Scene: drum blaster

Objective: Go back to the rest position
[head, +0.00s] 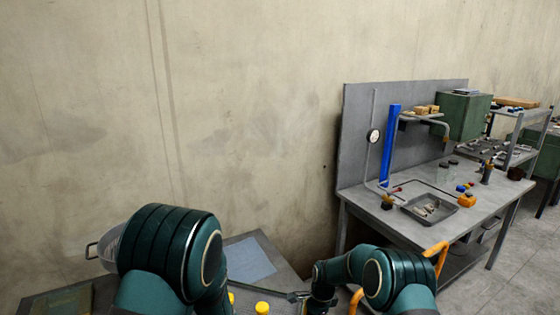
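My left arm (170,255) rises at the lower left, a dark green jointed link seen from above. Its gripper is not visible, hidden behind the arm or below the picture. My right arm (375,275) is at the bottom centre-right, bent toward the left. A dark grey piece at its end, probably part of my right gripper (297,296), shows small near the right edge of the low table. Its fingers are too small to read, and I cannot tell whether it holds anything.
A low grey table (285,272) lies beneath my arms, with a blue-grey sheet (250,260) and a yellow cap (262,307). A workbench (400,215) with a tray (430,207) stands right; floor (535,270) is clear there.

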